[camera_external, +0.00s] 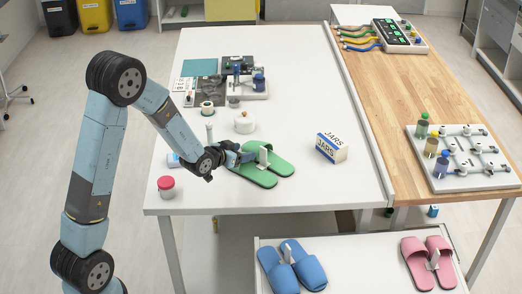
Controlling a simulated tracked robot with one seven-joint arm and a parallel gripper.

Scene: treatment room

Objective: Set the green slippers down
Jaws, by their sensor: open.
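The green slippers (273,161) lie side by side as a pair on the white table (300,80), near its front edge. A small white upright piece stands between them, like the one on the other pairs. My gripper (248,156) is open at the left slipper, close to the white piece. I cannot tell whether the fingers touch the piece or the slippers. Blue slippers (286,272) and pink slippers (421,258) rest on a lower white surface (345,250) in front of the table.
A JARS box (332,148) stands right of the green slippers. A red-lidded jar (166,187) and a white round container (244,124) are nearby. The wooden bench (410,90) at right holds a board with bottles (463,160). The white table's middle is clear.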

